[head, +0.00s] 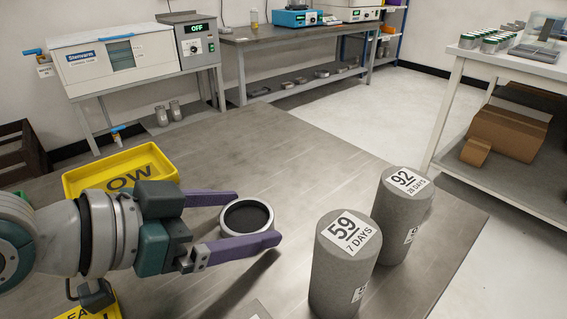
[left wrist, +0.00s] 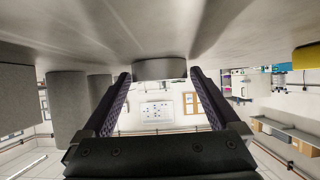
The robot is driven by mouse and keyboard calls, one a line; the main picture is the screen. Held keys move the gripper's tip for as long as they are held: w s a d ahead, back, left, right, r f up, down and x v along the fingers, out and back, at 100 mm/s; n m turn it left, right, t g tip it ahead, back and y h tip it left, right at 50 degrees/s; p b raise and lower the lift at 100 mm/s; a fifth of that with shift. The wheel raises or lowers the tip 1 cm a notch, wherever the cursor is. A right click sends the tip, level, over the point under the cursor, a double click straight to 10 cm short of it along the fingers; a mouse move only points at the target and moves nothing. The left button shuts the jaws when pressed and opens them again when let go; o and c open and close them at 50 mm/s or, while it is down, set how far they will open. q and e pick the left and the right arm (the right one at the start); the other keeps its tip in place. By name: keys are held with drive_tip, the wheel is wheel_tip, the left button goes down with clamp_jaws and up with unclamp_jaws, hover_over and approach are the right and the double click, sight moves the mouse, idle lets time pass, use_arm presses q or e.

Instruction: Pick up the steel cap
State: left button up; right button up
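The steel cap (head: 247,217) is a short, round ring-like piece with a dark inside, on the grey metal table (head: 255,140). My left gripper (head: 258,218) reaches in from the left with its two purple fingers apart, one on each side of the cap. In the left wrist view, which shows the table at the top, the cap (left wrist: 160,69) sits between the fingertips (left wrist: 160,80), with a thin gap seeming to show at each side. The near finger hides part of the cap's lower edge in the head view. My right gripper is in neither view.
Two concrete cylinders, marked 59 (head: 345,262) and 92 (head: 402,217), stand upright to the right of the cap. A yellow tray (head: 82,178) lies behind my left arm. The table's middle, beyond the cap, is clear.

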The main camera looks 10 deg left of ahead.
use_arm(q)
clamp_jaws()
idle(0.6)
drive_tip(key=shift+r, duration=0.15)
